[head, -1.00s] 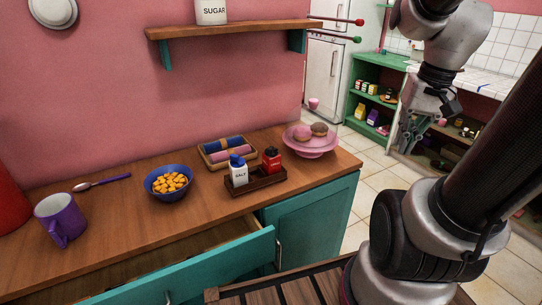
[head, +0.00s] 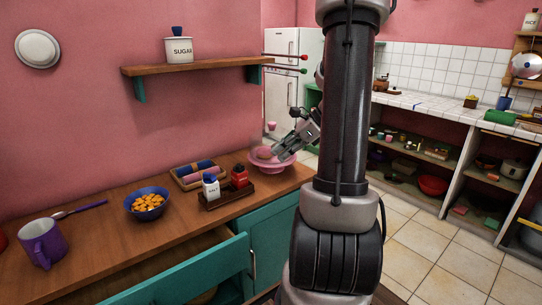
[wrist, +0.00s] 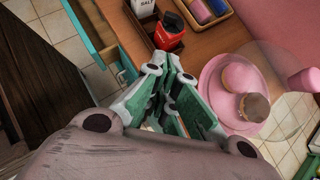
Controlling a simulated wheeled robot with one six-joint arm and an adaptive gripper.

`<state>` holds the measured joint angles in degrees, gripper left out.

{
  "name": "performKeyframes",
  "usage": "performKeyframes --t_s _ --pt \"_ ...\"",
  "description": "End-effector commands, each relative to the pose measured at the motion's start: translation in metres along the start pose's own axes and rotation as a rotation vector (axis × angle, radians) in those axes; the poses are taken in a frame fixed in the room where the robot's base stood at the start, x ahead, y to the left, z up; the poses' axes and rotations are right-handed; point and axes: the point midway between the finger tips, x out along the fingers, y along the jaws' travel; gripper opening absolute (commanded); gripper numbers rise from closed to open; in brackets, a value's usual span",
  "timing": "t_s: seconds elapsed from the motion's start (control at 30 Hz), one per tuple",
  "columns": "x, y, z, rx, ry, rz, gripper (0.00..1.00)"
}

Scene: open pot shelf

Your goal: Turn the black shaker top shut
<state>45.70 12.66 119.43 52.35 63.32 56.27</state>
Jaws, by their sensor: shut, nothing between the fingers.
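My gripper (head: 280,150) is by the pink cake stand, to the right of the caddy and apart from the shaker. It is shut and empty; its green-padded fingers (wrist: 180,78) show in the wrist view.
The pink stand (head: 284,166) with round buns is close by my gripper. A tray of rolled cloths (head: 190,176) lies behind the caddy. A blue bowl (head: 148,216) and purple mug (head: 42,247) are to the left. A shelf (head: 160,70) hangs above. An open teal drawer (head: 200,275) juts out below.

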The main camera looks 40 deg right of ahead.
Motion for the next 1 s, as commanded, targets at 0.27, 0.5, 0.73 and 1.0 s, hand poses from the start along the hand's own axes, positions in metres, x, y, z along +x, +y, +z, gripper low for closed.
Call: performKeyframes --t_s 0.27,0.5,0.73,1.0 --pt "0.06 0.002 0.0 -0.001 0.002 0.006 0.0" --pt "0.096 0.001 0.015 -0.006 0.002 0.002 0.0" --pt "0.107 0.001 0.027 -0.005 0.002 0.001 0.0" --pt "0.108 0.001 0.028 -0.004 0.002 0.0 0.0"
